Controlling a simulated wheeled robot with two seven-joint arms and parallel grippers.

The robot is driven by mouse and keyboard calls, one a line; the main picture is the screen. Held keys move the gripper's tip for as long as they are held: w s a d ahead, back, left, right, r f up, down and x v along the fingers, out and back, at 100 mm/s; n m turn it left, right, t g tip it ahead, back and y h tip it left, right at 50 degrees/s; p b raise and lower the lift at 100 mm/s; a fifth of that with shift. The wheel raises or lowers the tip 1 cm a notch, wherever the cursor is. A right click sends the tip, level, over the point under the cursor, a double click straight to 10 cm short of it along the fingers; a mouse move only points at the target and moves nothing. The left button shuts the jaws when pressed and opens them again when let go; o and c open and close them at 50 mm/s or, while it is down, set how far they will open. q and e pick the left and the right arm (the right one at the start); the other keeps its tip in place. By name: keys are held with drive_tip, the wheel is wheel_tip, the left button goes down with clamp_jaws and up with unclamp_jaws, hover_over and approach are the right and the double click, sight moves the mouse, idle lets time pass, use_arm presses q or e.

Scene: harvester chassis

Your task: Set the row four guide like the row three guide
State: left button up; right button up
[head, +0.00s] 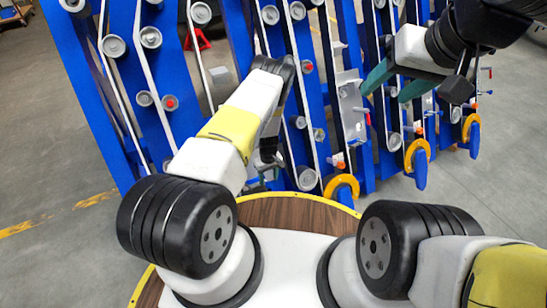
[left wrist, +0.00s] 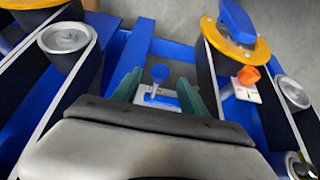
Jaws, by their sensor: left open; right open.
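The harvester chassis is a row of blue frames with white-edged belts and grey rollers. In the left wrist view, a small blue lever (left wrist: 160,74) stands on a white plate (left wrist: 152,96). My left gripper (left wrist: 160,92) is open, with one teal finger either side of the lever and plate; I cannot tell whether they touch. An orange knob (left wrist: 248,75) sits on another white plate to the right. In the head view my left gripper (head: 265,180) is low at the frames, mostly hidden. My right gripper (head: 390,83) is open, near a grey plate (head: 351,108). Row numbers are not readable.
Yellow-orange rings with blue arms (head: 417,158) stick out at the frames' lower ends. A round brown tabletop with a yellow rim (head: 290,208) lies in front of me. Open grey floor (head: 50,130) is at the left. A red stand (head: 197,40) is behind the frames.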

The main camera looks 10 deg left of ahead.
sight(268, 183)
use_arm(q)
drive_tip(key=shift+f, duration=1.9)
clamp_jaws()
